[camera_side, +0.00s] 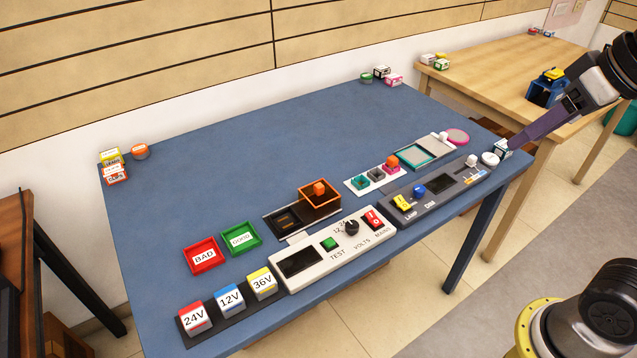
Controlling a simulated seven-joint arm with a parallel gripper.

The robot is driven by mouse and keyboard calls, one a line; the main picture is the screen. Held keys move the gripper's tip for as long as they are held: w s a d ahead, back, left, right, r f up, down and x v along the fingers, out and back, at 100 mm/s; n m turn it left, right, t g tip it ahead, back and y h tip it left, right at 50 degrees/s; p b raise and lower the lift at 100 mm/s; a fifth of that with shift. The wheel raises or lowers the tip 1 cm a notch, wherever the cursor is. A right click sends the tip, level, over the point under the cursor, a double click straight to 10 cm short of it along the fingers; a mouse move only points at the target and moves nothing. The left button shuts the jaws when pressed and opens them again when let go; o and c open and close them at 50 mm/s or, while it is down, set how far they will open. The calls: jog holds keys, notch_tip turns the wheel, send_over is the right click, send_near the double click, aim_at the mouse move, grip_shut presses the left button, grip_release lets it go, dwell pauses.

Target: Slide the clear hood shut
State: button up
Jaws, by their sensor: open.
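An orange-framed hood (331,201) with an orange knob (319,187) on top sits at the right end of a dark railed base (272,224). The left part of that base, with a dark recess, is uncovered. I cannot tell for sure that this hood is the clear one. A teal-framed panel (408,155) with a pale sliding cover (436,143) and white knob lies farther right. My gripper (513,145) reaches in from the upper right to the table's right corner, well away from the orange-framed hood. Its fingers overlap in this side view, open, with nothing visibly held.
Labelled 24V, 12V and 36V blocks (230,297) line the front edge. The table's back middle is clear.

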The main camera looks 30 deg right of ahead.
jog(key=w+a+r+g, duration=0.15)
jog(key=w+r, duration=0.35)
jog(key=w, duration=0.5)
jog(key=n+g, duration=0.1)
jog(key=g, duration=0.3)
send_over(319, 185)
notch_tip(319, 185, down, 21)
notch_tip(319, 185, down, 13)
grip_shut()
